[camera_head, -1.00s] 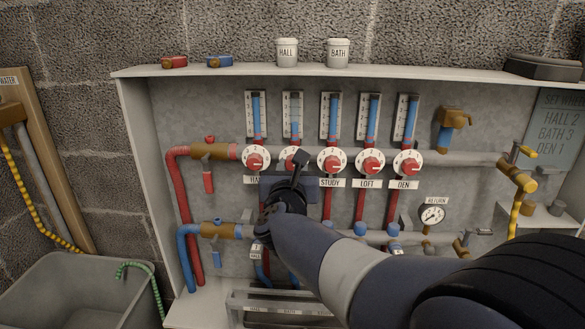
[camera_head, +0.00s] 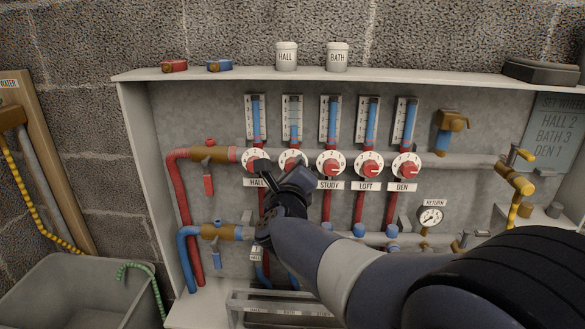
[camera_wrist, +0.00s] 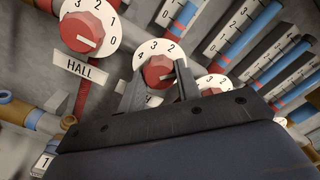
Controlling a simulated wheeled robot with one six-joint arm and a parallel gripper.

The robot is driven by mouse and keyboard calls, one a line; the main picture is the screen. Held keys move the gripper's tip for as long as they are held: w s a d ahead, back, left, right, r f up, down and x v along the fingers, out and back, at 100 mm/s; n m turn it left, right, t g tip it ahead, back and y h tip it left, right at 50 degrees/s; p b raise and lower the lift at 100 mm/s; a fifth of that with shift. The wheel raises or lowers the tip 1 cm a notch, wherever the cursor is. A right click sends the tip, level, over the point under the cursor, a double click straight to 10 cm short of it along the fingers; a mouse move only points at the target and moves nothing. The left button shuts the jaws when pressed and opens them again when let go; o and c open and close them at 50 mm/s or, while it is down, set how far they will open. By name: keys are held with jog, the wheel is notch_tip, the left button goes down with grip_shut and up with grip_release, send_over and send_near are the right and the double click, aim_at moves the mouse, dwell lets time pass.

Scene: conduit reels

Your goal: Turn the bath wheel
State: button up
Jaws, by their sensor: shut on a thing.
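The bath wheel (camera_head: 290,160) is the second red knob from the left, on a white numbered dial. In the wrist view the bath wheel (camera_wrist: 155,70) shows 2, 3 and 4 along its upper edge. Its white mark lies toward the right finger, which hides the numbers there. My gripper (camera_head: 282,171) is at this wheel, rolled to a slant. In the wrist view my gripper (camera_wrist: 160,82) has one finger on each side of the red knob and is shut on it. The bath name plate is mostly hidden behind the gripper.
The hall wheel (camera_wrist: 88,33) is close on the left; the study wheel (camera_head: 331,167) is close on the right. Glass level tubes (camera_head: 293,118) stand above the wheels. A sign (camera_head: 560,120) reads HALL 2, BATH 3, DEN 1. A grey tub (camera_head: 70,290) stands at lower left.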

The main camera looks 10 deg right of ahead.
jog(key=n+p, duration=1.2)
jog(key=n, duration=1.4)
jog(key=shift+a, duration=0.1)
jog(key=shift+n, duration=0.3)
jog(key=o, duration=1)
jog(key=shift+r, duration=0.1)
jog(key=shift+s, duration=0.1)
jog(key=p+v, duration=0.1)
jog(key=v, duration=0.9)
jog(key=shift+s+a, duration=0.15)
jog(key=shift+s, duration=0.15)
